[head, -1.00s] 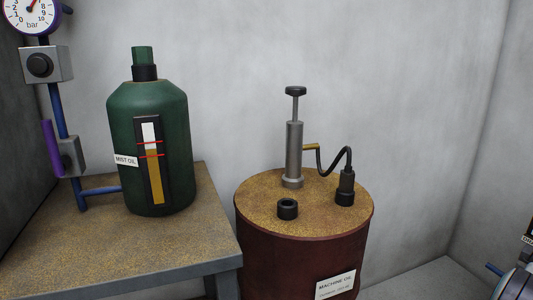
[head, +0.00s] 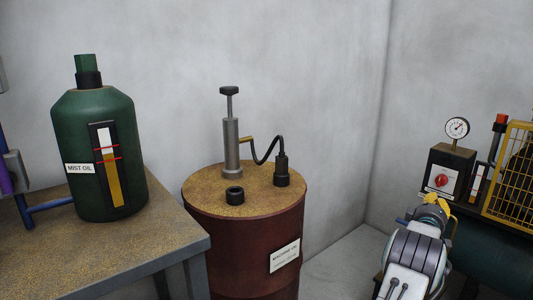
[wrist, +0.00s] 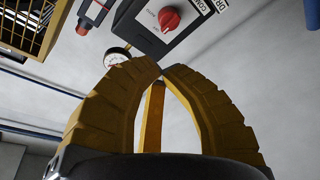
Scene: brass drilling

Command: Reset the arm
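My gripper (head: 437,200) shows at the lower right of the head view, with its yellow fingers in front of the machine there. In the wrist view its ribbed yellow fingers (wrist: 161,70) curve together and their tips meet or nearly meet. A narrow yellow piece shows between them, and no held object is visible. My arm rises from the bottom edge of the head view. The fingertips overlap a dark box with a red knob (wrist: 169,18) in the wrist view; I cannot tell the gap to it.
A green mist oil bottle (head: 92,150) stands on a bench (head: 110,260) at left. A red-brown drum (head: 235,245) with a hand pump (head: 231,145) stands in the middle. At right are a gauge (head: 457,128), the control box (head: 449,170) and a yellow cage (head: 510,170).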

